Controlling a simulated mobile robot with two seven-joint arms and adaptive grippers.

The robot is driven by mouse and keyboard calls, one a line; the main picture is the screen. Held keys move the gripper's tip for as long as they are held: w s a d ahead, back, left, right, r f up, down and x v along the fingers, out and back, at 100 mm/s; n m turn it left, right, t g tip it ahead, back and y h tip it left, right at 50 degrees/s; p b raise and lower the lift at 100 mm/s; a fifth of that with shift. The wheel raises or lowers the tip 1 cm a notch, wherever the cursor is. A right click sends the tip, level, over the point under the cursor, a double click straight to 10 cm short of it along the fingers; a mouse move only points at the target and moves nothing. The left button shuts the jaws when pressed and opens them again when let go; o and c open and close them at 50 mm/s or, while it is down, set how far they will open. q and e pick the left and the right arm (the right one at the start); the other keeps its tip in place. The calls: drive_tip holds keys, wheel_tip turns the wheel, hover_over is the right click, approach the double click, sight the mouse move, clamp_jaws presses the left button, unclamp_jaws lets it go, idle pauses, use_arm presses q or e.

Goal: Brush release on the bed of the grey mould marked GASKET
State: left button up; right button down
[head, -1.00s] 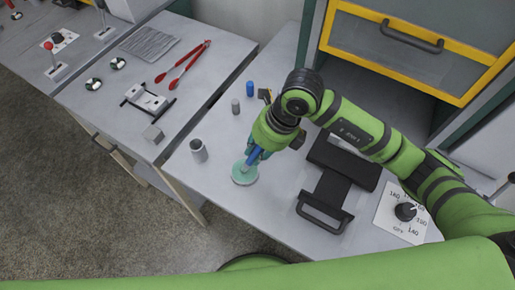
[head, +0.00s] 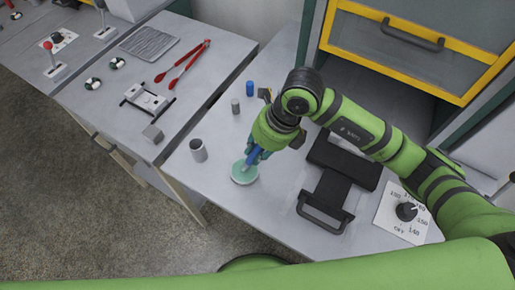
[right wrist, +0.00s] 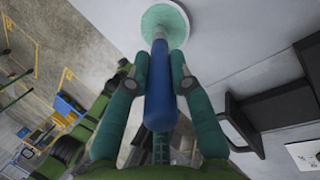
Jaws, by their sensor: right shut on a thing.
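My right gripper (head: 262,142) is shut on a blue-handled brush (head: 253,156) over the front table. In the right wrist view, its two green fingers (right wrist: 162,78) are on either side of the blue handle (right wrist: 160,92). The brush's far end points down into a round dish with teal contents (head: 244,174); that dish also shows in the right wrist view (right wrist: 173,22). Whether the bristles touch the contents is too small to tell. No GASKET marking can be read. A black plate with a handle (head: 325,213) lies right of the gripper. My left gripper is not in view.
A grey cup (head: 198,151), a blue cylinder (head: 250,88) and a small grey cylinder (head: 235,106) stand near the dish. A dial panel (head: 404,214) is at the right. Red tongs (head: 184,63) lie on the left table. A yellow-framed drawer (head: 420,45) is behind.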

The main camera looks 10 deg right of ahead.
idle(0.6)
drive_tip(key=shift+r+p, duration=2.15)
drive_tip(key=shift+r, duration=1.3)
